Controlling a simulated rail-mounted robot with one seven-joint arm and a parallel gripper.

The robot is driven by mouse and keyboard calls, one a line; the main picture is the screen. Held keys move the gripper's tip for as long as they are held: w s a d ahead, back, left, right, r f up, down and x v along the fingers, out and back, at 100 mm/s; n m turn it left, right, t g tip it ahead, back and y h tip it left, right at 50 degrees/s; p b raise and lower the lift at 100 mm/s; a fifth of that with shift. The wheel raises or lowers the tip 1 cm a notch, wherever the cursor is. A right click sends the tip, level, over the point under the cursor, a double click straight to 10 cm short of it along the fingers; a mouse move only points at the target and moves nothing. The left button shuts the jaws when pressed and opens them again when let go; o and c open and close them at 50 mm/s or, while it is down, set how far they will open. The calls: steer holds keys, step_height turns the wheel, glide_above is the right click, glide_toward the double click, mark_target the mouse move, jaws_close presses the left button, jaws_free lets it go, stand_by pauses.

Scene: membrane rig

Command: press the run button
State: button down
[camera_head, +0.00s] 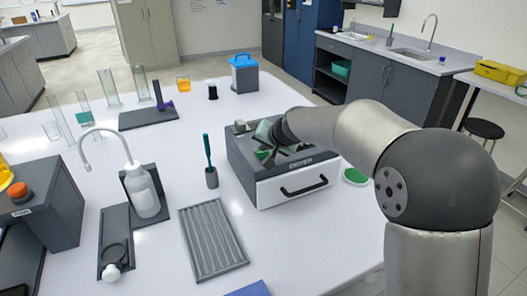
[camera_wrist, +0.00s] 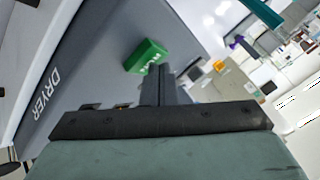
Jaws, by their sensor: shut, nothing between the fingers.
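The dryer (camera_head: 300,183) is a grey box with a white front drawer and a black handle on the white table. Its green run button (camera_wrist: 145,57), a raised block with white lettering, stands on the grey top face in the wrist view. In the head view only a bit of green (camera_head: 262,155) shows by my fingers. My gripper (camera_wrist: 162,72) is shut and empty, its dark fingertips at the right lower edge of the button in the wrist view. In the head view my gripper (camera_head: 270,158) is over the dryer top. I cannot tell whether the tips touch the button.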

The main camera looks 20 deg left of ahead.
mark_target(265, 154)
steer(key=shift+r, duration=0.2)
steer(key=shift+r+p, duration=2.1)
steer(key=shift+r, duration=0.95)
